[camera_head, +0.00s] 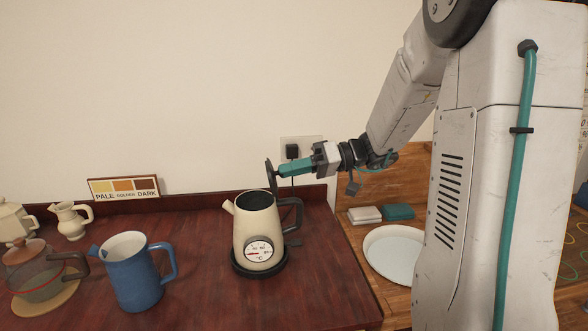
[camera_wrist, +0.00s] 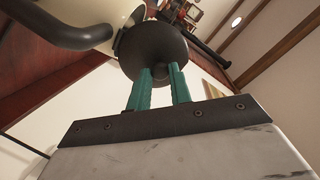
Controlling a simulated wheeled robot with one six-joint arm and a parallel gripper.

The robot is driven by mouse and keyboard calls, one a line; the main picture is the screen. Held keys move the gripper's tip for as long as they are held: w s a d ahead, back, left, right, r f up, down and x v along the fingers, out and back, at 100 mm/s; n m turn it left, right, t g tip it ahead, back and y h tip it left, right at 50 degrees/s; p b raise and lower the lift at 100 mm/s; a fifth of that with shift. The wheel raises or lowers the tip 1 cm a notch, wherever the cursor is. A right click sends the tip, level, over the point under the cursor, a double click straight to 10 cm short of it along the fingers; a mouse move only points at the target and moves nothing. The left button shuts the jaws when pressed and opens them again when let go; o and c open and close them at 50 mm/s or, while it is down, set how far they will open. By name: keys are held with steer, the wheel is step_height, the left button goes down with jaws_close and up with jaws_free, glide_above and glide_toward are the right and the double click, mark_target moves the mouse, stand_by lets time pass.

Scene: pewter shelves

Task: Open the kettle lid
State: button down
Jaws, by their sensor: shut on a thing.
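The cream kettle (camera_head: 257,228) stands upright on a black base (camera_head: 240,268), with a round temperature dial on its front and a dark handle (camera_head: 296,214) on the right. Its top is open and the dark inside shows. The dark round lid (camera_head: 270,178) stands nearly on edge above the kettle's rim. My gripper (camera_head: 280,169) is at the lid's right side, shut on it. I cannot tell whether the lid touches the rim.
A blue jug (camera_head: 132,280) stands left of the kettle, with a glass pot (camera_head: 40,285) and a small cream jug (camera_head: 72,220) farther left. A wall socket with a black plug (camera_head: 292,151) is behind my gripper. A white plate (camera_head: 393,254) lies right.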

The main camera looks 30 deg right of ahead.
steer(key=shift+f, duration=0.1)
steer(key=c, duration=1.3)
jaws_free()
steer(key=shift+a, duration=0.1)
steer(key=v, duration=0.8)
steer(key=shift+w, duration=0.1)
